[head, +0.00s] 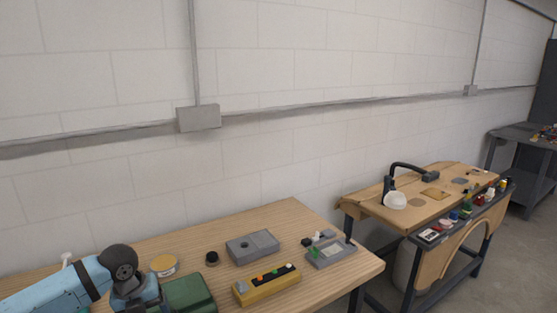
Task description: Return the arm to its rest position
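My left arm (62,287), light blue with dark joints, comes in from the lower left over the near wooden table. Its dark round joint (122,262) stands near the table's left part, beside a green box. The fingertips of my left gripper are not visible; the lower frame edge cuts off that end of the arm. I cannot see anything held. My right arm and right gripper are out of view.
The wooden table (325,279) holds a green box (188,294), a yellow-lidded jar (163,265), a small black cap (211,258), a grey block (252,246), a yellow button panel (267,286) and a grey fixture (331,252). A cluttered workbench (367,207) stands right, beyond a gap.

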